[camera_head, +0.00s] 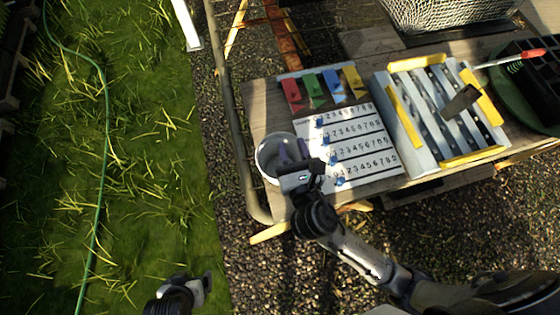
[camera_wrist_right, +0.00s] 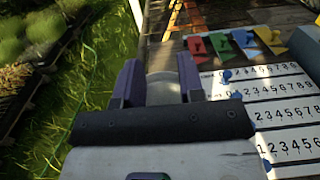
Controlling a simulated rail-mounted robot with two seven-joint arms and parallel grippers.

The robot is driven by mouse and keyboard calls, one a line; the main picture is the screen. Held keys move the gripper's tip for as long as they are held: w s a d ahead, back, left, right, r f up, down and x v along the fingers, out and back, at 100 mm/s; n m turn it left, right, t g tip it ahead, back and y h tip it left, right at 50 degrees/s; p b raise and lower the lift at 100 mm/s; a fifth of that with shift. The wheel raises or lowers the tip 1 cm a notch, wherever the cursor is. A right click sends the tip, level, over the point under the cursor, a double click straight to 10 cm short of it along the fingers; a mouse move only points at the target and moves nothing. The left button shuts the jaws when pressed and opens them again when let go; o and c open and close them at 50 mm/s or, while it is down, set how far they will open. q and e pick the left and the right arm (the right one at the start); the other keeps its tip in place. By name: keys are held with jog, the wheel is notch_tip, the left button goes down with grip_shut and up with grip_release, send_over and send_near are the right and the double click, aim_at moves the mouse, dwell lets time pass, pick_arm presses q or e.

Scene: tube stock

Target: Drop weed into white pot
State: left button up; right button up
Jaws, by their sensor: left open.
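The white pot (camera_head: 263,161) is a round, pale vessel at the left end of the wooden table. My right gripper (camera_head: 291,150) is over the pot and partly covers it. In the right wrist view, its purple fingers (camera_wrist_right: 160,82) stand apart, with the pale pot (camera_wrist_right: 163,91) showing between them. I see no weed between these fingers. My left gripper (camera_head: 203,287) is open and low over the lawn edge, far from the pot. Yellowish tufts stand in the grass (camera_head: 150,130), but I cannot tell which is the weed.
Numbered white boards (camera_head: 365,142) with blue pegs lie right of the pot. Colored clips (camera_head: 331,87) are behind them. A grey and yellow rack (camera_head: 415,115) with a hammer (camera_head: 462,101) on it is further right. A green hose (camera_head: 104,120) crosses the lawn.

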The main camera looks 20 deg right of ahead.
jog(key=s+a, duration=0.1)
jog(key=s, duration=1.1)
jog(key=shift+s+p, duration=0.35)
jog(key=shift+s, duration=0.05)
jog(key=shift+a, duration=0.1)
